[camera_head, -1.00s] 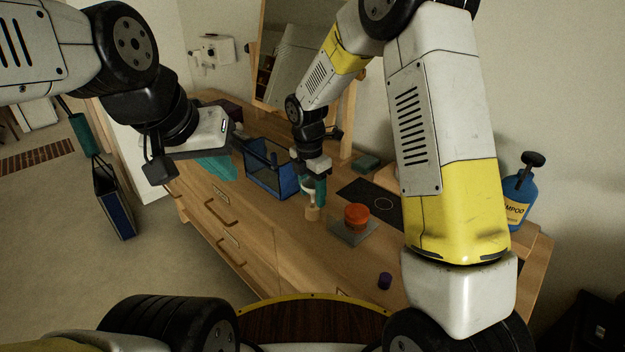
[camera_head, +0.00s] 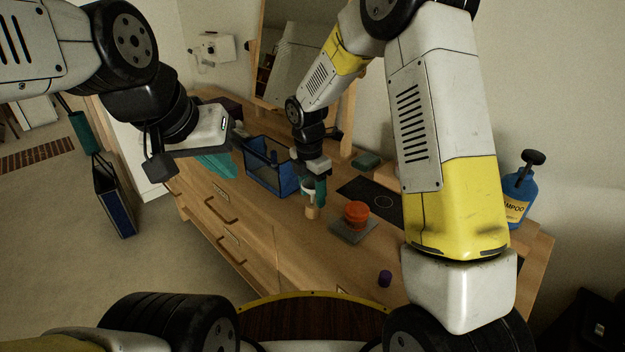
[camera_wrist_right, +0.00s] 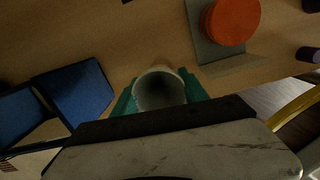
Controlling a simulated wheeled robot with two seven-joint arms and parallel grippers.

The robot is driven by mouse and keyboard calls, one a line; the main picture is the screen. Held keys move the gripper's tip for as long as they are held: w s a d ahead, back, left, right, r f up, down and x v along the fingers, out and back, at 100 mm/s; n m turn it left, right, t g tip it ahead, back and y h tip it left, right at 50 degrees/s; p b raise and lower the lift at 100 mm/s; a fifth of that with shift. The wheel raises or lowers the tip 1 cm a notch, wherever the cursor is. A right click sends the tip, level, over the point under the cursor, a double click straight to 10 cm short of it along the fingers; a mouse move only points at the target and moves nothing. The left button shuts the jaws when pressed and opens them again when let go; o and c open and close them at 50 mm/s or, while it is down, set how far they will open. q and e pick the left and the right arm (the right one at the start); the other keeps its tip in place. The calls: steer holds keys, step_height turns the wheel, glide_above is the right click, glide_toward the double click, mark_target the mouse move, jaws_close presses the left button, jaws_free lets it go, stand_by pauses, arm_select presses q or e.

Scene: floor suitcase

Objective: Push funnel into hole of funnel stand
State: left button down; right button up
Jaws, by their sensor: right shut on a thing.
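My right gripper (camera_head: 314,190) is pointed down over the wooden counter, with teal fingers shut on a pale, round, hollow funnel (camera_wrist_right: 160,91). The right wrist view looks into its open top, between the two fingers. In the head view a small tan wooden piece (camera_head: 312,212) shows just below the fingers; it may be the funnel stand. The funnel's lower end and any hole are hidden, so I cannot tell how they meet. My left gripper (camera_head: 217,165) hangs over the counter's left part, away from the funnel; its jaw opening is unclear.
An orange round container (camera_head: 356,213) sits on a grey plate (camera_head: 350,232) right of the right gripper. A blue open bin (camera_head: 268,172) stands to its left. A purple cap (camera_head: 385,278), a dark mat (camera_head: 368,198) and a blue shampoo bottle (camera_head: 517,198) are further right.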

steer(key=shift+f, duration=1.5)
stand_by(1.1)
steer(key=o, duration=1.4)
steer(key=shift+r, duration=0.1)
steer(key=r, duration=0.7)
steer(key=shift+s+a+r, duration=0.1)
steer(key=shift+s+r, duration=0.15)
steer(key=shift+r, duration=0.15)
steer(key=s+d+r+m+t+y, duration=0.1)
steer(key=s+d+r+m, duration=0.25)
steer(key=r, duration=0.25)
steer(key=s+d+r+m+t, duration=0.1)
steer(key=s+d+r+m, duration=0.2)
steer(key=d+r+m, duration=0.15)
steer(key=s+d+r+m+t+y, duration=0.1)
steer(key=s+d+r+m, duration=0.2)
steer(key=s+m, duration=0.5)
steer(key=s+d+r+m+t, duration=0.2)
steer(key=s+r+m, duration=0.3)
steer(key=s+m, duration=0.3)
steer(key=shift+d+m+t+y, duration=0.3)
steer(key=shift+d+m+y, duration=0.1)
steer(key=shift+d+m, duration=0.35)
